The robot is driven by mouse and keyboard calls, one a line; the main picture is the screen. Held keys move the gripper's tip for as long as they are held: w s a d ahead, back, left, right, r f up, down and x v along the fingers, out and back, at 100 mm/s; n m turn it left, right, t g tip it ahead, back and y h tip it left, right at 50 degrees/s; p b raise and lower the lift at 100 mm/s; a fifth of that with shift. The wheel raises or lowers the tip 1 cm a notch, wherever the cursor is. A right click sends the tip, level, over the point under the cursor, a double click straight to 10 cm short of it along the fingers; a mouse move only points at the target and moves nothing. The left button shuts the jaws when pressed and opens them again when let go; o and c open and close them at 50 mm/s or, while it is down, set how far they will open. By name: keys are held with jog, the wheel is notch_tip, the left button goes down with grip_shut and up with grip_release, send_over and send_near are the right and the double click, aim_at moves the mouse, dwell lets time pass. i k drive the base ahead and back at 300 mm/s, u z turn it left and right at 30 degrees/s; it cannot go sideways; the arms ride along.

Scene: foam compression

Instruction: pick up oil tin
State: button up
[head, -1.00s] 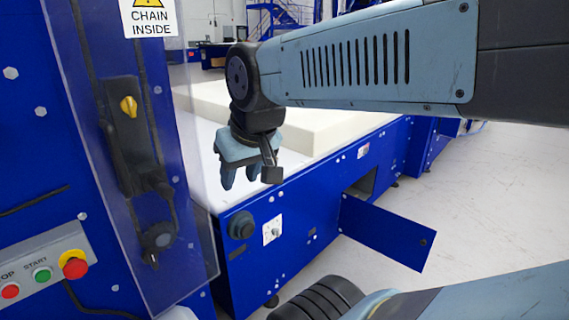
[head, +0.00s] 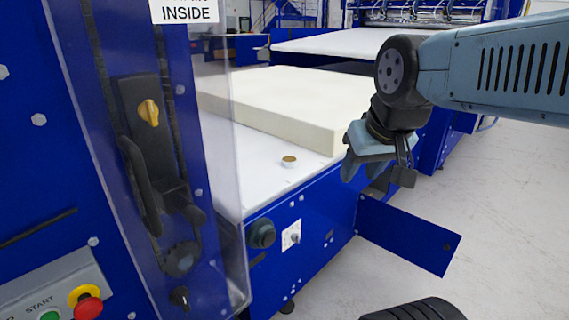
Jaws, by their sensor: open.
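A small round tin (head: 289,161) with a brownish top and pale side stands on the white machine table, in front of the foam block. I take it to be the oil tin. My gripper (head: 362,178) hangs to the right of the tin, near the table's front edge. Its jaws point down, are open and hold nothing that I can see. It is clearly apart from the tin.
A thick cream foam block (head: 290,105) lies on the white table (head: 262,183) behind the tin. A clear guard panel (head: 215,140) and blue machine column stand at the left. An open blue door (head: 405,235) juts out below the table's front.

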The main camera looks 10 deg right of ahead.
aim_at(288, 161)
jog(key=z, duration=0.4)
jog(key=i, duration=1.05)
jog(key=u, duration=0.45)
